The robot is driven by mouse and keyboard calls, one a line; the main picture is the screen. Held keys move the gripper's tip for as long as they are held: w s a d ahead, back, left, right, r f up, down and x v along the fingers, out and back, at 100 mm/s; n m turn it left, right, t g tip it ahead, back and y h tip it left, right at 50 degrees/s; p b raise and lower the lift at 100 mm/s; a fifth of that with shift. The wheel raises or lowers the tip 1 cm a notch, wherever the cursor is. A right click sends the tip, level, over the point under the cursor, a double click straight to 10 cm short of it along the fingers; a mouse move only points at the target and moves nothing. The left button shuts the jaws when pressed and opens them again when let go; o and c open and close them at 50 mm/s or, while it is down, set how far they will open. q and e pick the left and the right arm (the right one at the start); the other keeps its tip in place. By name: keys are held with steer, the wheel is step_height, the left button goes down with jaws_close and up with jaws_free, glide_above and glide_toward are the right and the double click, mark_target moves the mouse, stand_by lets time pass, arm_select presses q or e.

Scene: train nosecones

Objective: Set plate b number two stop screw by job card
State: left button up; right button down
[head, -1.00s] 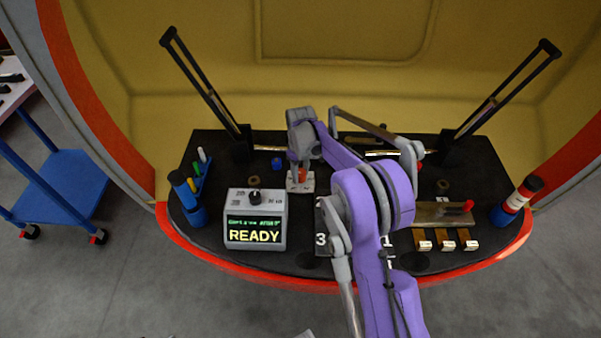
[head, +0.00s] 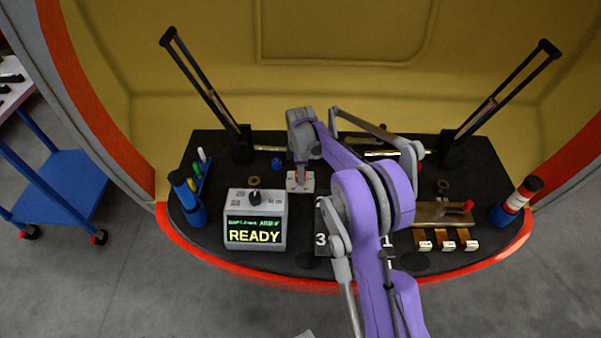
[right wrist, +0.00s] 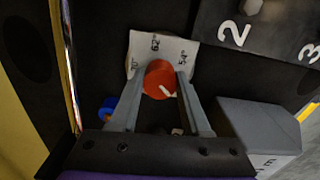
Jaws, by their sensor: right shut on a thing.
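My right gripper (head: 301,178) reaches down over a small white angle plate (head: 307,185) left of the bench middle. In the right wrist view its fingers (right wrist: 160,82) are shut on a round red knob (right wrist: 158,74) with a white pointer mark. The knob stands at the white angle plate (right wrist: 176,50), which reads 70°, 62° and 54°. A dark numbered plate (right wrist: 222,20) beside it shows 2 and 3 and a grey screw head (right wrist: 254,6). In the head view my arm hides part of this numbered plate (head: 322,238). My left gripper is out of view.
A grey box (head: 256,206) with a black dial and a READY display stands front left. Pens in a blue rack (head: 200,175) and a blue cylinder (head: 186,190) are farther left. A brass tray (head: 435,212), brass blocks (head: 445,241) and a red-white-blue cylinder (head: 515,202) are right.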

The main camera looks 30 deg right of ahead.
steer(key=shift+n, duration=0.5)
steer(key=shift+c, duration=1.8)
jaws_free()
step_height(320, 180, up, 11)
steer(key=p, duration=0.1)
